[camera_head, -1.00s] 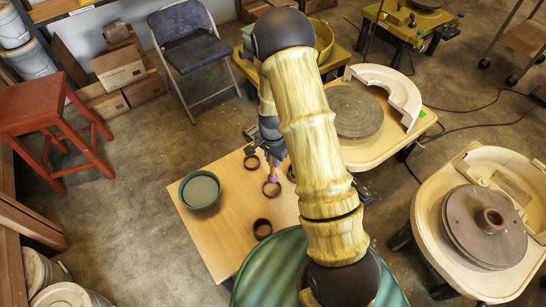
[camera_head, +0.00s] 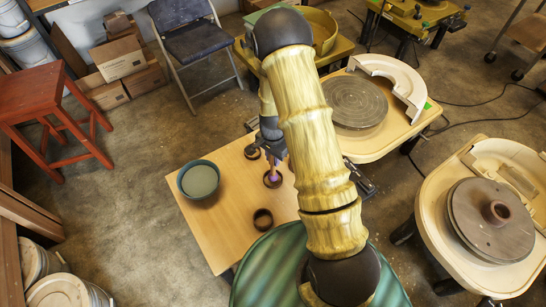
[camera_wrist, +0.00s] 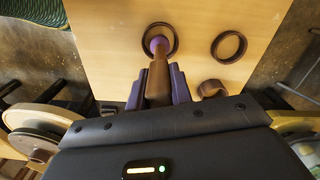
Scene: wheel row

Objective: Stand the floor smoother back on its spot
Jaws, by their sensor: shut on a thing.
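The floor smoother is a slim tool with a brown wooden handle (camera_wrist: 158,82) and a purple end (camera_wrist: 158,44). My gripper (camera_wrist: 158,92) is shut on its handle, with a dark purple finger on each side. The purple end is over or inside a dark brown ring (camera_wrist: 174,42) on the wooden table. I cannot tell whether it touches the table. In the head view, my gripper (camera_head: 271,152) and the pinkish-purple end (camera_head: 272,173) are at that ring (camera_head: 272,183), partly hidden by my arm.
The light wooden table (camera_head: 225,235) also bears two more brown rings (camera_head: 262,219) (camera_head: 252,152) and a teal-rimmed bowl (camera_head: 198,181) on the left. A pottery wheel (camera_head: 355,103) stands behind right, another wheel (camera_head: 490,220) at right. A red stool (camera_head: 35,95) stands at the left.

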